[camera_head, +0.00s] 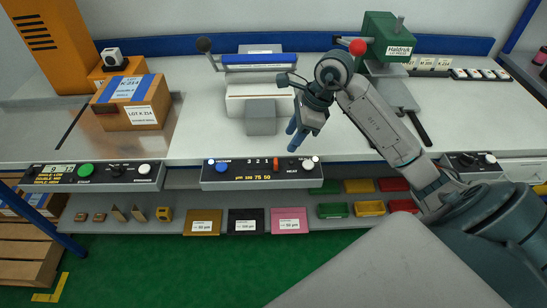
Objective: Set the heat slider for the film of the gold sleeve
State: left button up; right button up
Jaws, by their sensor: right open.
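The gold sleeve (203,222) stands at the left of a row of three on the shelf below the bench. Its white label carries a micron figure, too small to read surely. A black sleeve (246,221) and a pink sleeve (289,220) stand to its right. The sealer's front panel (238,181) shows the marks 3 2 1, a small red piece (276,162) near them, and a micron line that seems to read 100 75 50. The exact slider setting is unclear. My right gripper (298,138) is open and empty above the panel's right half, apart from it. My left gripper is out of view.
The sealer (260,62) stands behind the panel. A cardboard box (132,100) is at the left, beside another control panel (90,175). A green press (386,40) with a red ball is at the back right. Colored bins (369,208) sit on the lower shelf.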

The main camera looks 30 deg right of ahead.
aim_at(277, 160)
jog(key=p+x, duration=0.1)
jog(key=x, duration=0.7)
jog(key=shift+a+f+p, duration=0.1)
jog(key=shift+a+p, duration=0.05)
jog(key=shift+p, duration=0.2)
jog(key=shift+x, duration=0.75)
jog(key=shift+c, duration=0.4)
grip_shut()
